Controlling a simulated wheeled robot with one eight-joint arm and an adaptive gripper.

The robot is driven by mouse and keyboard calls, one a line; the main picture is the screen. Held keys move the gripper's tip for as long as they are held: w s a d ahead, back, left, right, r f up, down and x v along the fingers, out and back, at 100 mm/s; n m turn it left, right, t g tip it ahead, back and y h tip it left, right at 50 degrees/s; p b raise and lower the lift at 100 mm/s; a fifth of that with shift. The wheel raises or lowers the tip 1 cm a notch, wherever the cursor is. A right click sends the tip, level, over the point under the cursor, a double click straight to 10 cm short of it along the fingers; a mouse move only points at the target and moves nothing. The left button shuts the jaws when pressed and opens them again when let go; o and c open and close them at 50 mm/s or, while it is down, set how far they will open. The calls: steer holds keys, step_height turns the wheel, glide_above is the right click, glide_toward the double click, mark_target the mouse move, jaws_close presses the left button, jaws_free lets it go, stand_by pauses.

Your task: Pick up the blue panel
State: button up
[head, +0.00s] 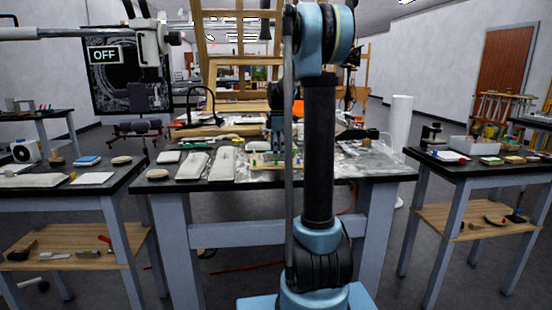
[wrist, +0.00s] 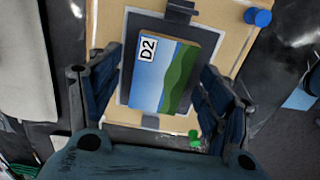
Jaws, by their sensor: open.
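A small panel (wrist: 165,78) painted blue and green, with a white "D2" label, lies on a grey plate (wrist: 128,85) on a tan board (wrist: 110,20) in the wrist view. No plain blue panel can be told apart here. My gripper (wrist: 160,85) is open, with one finger on each side of the painted panel. Whether the fingers touch it I cannot tell. In the head view my gripper (head: 277,135) is over the middle table (head: 345,172), and my arm hides part of the spot.
A dark clip (wrist: 180,10) is at the panel's top edge. A blue knob (wrist: 258,17) and a green one (wrist: 194,137) stand on the board. Pale padded blocks (head: 192,167) lie to the left. A white roll (head: 400,120) stands behind the table.

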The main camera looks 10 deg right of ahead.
steer(key=c, duration=1.1)
steer(key=shift+c, duration=0.2)
